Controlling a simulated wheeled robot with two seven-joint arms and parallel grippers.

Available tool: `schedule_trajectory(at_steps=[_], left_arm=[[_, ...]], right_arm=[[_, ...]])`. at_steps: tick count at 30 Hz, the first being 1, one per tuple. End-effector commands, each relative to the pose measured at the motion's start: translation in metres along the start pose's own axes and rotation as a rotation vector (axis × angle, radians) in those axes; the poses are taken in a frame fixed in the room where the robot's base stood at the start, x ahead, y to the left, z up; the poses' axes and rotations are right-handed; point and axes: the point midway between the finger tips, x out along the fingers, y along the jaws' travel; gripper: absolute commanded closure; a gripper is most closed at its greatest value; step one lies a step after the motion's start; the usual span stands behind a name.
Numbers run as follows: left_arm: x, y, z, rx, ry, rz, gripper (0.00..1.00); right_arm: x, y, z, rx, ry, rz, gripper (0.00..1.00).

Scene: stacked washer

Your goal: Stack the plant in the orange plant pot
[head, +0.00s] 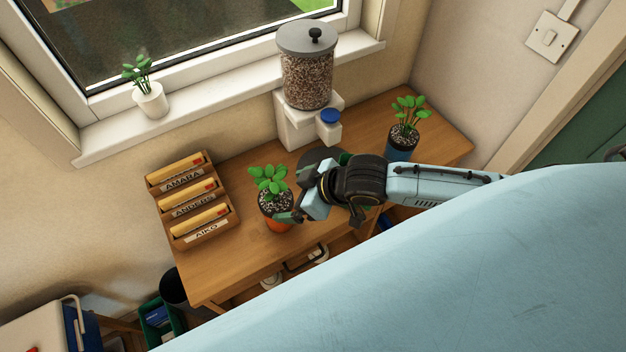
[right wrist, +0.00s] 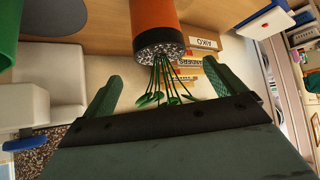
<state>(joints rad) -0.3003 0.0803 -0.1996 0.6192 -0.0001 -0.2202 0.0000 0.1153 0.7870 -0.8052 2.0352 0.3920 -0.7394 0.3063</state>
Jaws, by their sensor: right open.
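A leafy green plant (head: 268,181) stands upright with speckled soil in the orange plant pot (head: 279,225) at the front middle of the wooden desk. In the right wrist view the orange pot (right wrist: 152,22) and its plant (right wrist: 166,80) appear upside down. My right gripper (head: 303,192) is at the pot's right side in the head view. Its fingers (right wrist: 163,72) are open, with the stems and leaves showing between them and the pot body beyond the tips. I cannot tell whether a finger touches the pot. Another plant (head: 408,110) stands in a blue pot (head: 401,154) at the right back.
A wooden letter rack (head: 190,200) stands left of the orange pot. A dispenser (head: 305,80) on a white stand is behind. A small plant in a white pot (head: 151,101) sits on the windowsill. The desk's front left corner (head: 215,282) is clear.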

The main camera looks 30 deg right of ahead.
Motion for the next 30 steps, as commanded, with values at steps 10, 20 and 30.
schedule_trajectory(at_steps=[10,20,30], left_arm=[[-0.004,0.000,0.000,0.000,0.000,0.000,0.09],[-0.004,0.000,-0.001,0.000,0.000,0.000,0.09],[-0.004,0.000,-0.001,0.001,0.001,0.000,0.09]], right_arm=[[-0.061,0.000,0.001,-0.001,-0.001,0.000,0.05],[-0.070,0.000,0.000,0.001,0.000,0.000,0.05],[-0.069,0.000,0.000,0.001,0.000,-0.001,0.05]])
